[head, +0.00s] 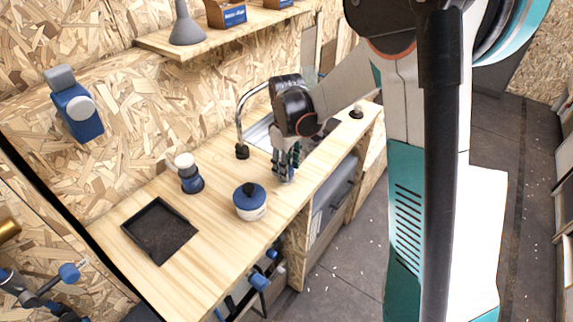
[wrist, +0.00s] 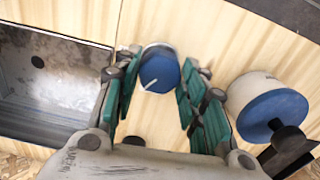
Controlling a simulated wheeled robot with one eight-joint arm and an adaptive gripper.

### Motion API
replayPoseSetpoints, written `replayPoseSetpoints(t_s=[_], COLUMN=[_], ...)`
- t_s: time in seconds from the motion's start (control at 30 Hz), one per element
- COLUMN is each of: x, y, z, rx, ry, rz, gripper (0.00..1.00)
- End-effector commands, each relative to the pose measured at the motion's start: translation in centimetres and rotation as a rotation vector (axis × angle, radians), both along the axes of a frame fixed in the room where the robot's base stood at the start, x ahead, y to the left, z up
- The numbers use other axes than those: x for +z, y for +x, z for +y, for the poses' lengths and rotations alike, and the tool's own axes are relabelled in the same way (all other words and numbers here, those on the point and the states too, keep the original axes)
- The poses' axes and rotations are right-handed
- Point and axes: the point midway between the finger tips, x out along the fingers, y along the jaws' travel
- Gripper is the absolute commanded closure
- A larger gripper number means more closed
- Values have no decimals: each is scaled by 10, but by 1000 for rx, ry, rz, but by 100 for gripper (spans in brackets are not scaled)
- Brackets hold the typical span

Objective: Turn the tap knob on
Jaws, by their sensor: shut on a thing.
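The tap knob (wrist: 158,70) is a round blue knob with a white mark on its top, pointing toward the lower left in the wrist view. It sits on the wooden counter beside the sink. My gripper (wrist: 160,80) is down over it, with a green-padded finger on each side, shut on it. In the head view my gripper (head: 286,168) reaches down to the counter in front of the sink and mostly hides the knob. The curved metal tap (head: 239,118) stands behind my gripper on a dark base.
A blue-lidded white pot (head: 250,203) stands close to my gripper; it also shows in the wrist view (wrist: 262,100). A blue and white jar (head: 188,174) and a black tray (head: 158,230) are further left. The sink (wrist: 50,85) lies beside the knob.

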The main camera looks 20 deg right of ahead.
Motion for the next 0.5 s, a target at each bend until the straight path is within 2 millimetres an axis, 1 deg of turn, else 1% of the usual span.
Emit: replayPoseSetpoints(t_s=[0.5], x=[0], y=[0], z=[0], rx=[-490], ry=[0], rz=[0], gripper=[85])
